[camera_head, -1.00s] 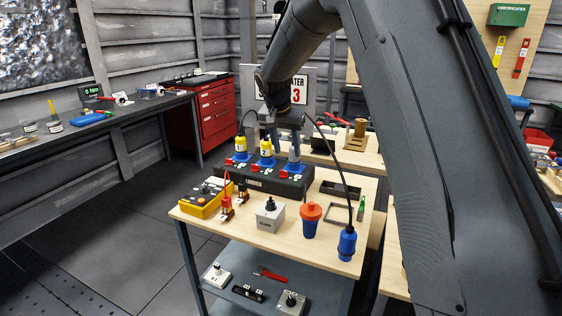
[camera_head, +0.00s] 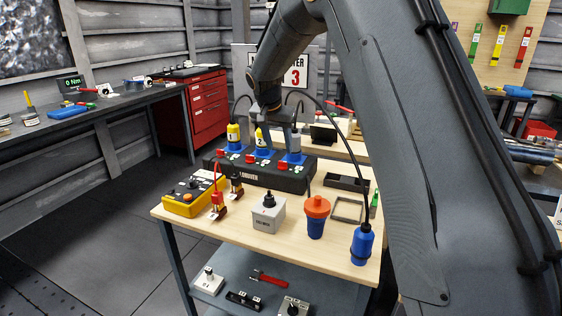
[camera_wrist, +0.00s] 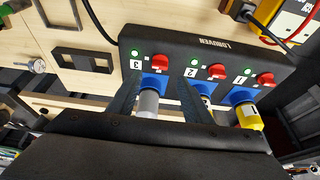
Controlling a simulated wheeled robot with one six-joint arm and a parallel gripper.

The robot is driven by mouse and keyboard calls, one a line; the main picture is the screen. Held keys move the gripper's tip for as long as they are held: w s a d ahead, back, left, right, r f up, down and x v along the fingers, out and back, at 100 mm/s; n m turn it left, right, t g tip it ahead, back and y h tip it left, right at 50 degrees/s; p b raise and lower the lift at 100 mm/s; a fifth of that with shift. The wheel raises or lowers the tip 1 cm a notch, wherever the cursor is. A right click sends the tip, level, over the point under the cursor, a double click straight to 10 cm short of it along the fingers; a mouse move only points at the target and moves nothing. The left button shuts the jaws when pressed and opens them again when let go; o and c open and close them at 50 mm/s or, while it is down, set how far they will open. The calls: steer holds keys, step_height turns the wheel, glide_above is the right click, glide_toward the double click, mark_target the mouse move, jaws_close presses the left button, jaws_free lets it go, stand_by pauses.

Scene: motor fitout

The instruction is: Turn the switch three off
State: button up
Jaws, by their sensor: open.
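The black socket strip (camera_head: 245,174) stands on the wooden table and also shows in the wrist view (camera_wrist: 190,45). Switch three (camera_wrist: 159,61) is a red knob beside the label 3, with a lit green lamp (camera_wrist: 134,53). The grey plug three (camera_wrist: 149,103) sits in its blue socket just below that knob. Switch two (camera_wrist: 217,71) and switch one (camera_wrist: 265,79) are red knobs with green lamps lit. My gripper (camera_wrist: 160,80) is open. Its dark fingers straddle the area of plug three, close to switch three; contact cannot be told.
Yellow plugs one (camera_head: 233,134) and two (camera_head: 260,138) stand beside plug three. Cables arch around my arm. A yellow control box (camera_head: 190,196), a grey switch box (camera_head: 268,214), an orange and blue connector (camera_head: 316,215) and a blue plug (camera_head: 362,245) stand in front.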

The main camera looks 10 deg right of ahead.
mark_target(283, 164)
steer(key=shift+p+x, duration=0.95)
steer(key=shift+x, duration=2.6)
steer(key=c, duration=1.1)
steer(key=shift+o, duration=0.2)
